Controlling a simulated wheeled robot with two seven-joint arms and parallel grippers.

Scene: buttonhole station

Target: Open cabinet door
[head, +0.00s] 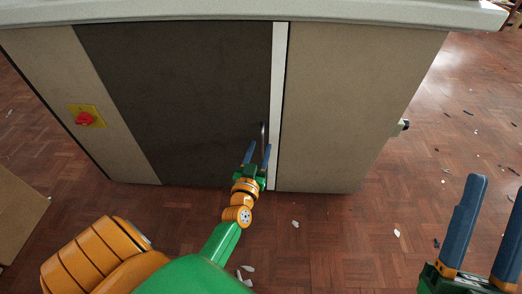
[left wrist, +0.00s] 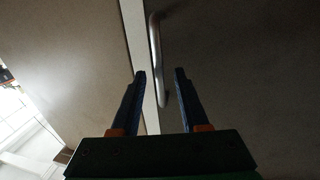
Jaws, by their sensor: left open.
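The cabinet door (head: 185,95) is a dark grey panel, flush in the cabinet front and shut. It also fills the right side of the left wrist view (left wrist: 250,70). Its handle (head: 263,134) is a thin upright bar near the door's right edge. My left gripper (head: 257,152) is open at the handle's lower end. In the left wrist view the metal handle (left wrist: 155,45) shows between the two blue fingers of the gripper (left wrist: 160,72). I cannot tell whether they touch it. My right gripper (head: 498,188) is open and empty at the lower right, away from the cabinet.
A pale worktop (head: 250,11) overhangs the cabinet. A white strip (head: 279,90) and a beige panel (head: 350,105) stand right of the door. A red button on a yellow plate (head: 86,117) is at the left. The wooden floor (head: 330,235) has small scattered scraps.

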